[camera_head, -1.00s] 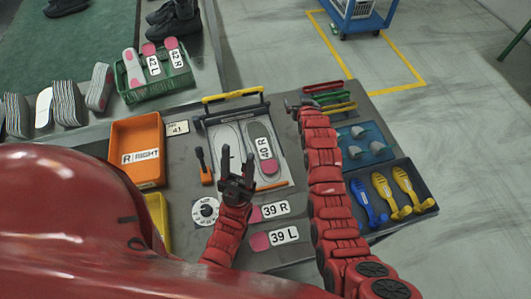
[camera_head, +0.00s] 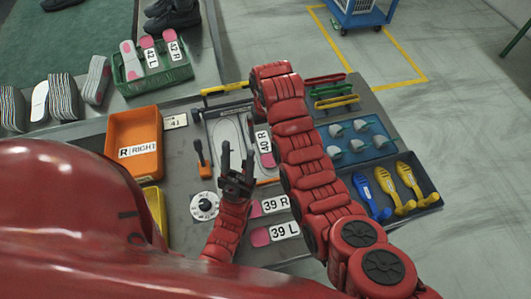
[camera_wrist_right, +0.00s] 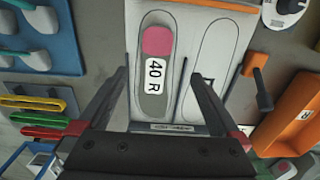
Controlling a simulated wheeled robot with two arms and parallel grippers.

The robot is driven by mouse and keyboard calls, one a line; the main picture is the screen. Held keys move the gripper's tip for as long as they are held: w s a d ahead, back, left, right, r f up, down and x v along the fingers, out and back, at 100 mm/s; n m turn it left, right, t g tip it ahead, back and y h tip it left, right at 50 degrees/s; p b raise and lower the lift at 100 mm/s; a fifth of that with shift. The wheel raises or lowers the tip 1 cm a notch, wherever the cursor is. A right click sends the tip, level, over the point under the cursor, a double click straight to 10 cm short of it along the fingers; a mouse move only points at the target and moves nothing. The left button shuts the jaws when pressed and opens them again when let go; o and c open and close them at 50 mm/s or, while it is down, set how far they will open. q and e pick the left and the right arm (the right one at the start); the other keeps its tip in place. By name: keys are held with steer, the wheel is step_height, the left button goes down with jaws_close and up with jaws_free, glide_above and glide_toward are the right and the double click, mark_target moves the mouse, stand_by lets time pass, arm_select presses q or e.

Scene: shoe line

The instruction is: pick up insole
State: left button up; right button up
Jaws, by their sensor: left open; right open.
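The grey insole with a pink heel and a "40 R" label (camera_wrist_right: 157,41) lies flat on a white board with foot outlines (camera_wrist_right: 215,30). In the head view the insole (camera_head: 267,160) is partly covered by my right arm. My right gripper (camera_wrist_right: 160,76) is open above the board, its fingers apart on either side of the insole's lower part in the wrist view; nothing is held. In the head view my right gripper is hidden behind its arm. My left gripper (camera_head: 238,160) is open and empty, in front of the board.
Insoles labelled 39 R (camera_head: 270,206) and 39 L (camera_head: 272,234) lie nearby. An orange bin (camera_head: 135,133) and a knobbed dial (camera_head: 204,206) are left. A blue tray (camera_head: 382,150) and a dark tray of yellow and blue pieces (camera_head: 430,185) are right. A green crate (camera_head: 180,73) stands behind.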

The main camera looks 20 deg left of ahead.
steer(key=b, duration=0.1)
glide_above(268, 155)
step_height(268, 155, down, 7)
steer(key=shift+s+a+f, duration=0.1)
steer(key=shift+s+a, duration=0.05)
steer(key=f, duration=0.1)
steer(key=f+b, duration=0.1)
steer(key=f, duration=0.1)
steer(key=f+b, duration=0.1)
steer(key=f, duration=0.1)
steer(key=shift+d, duration=0.25)
steer(key=shift+r, duration=0.1)
steer(key=shift+c, duration=0.3)
steer(key=shift+c, duration=1.1)
steer(key=c, duration=1)
steer(key=shift+w+r, duration=0.2)
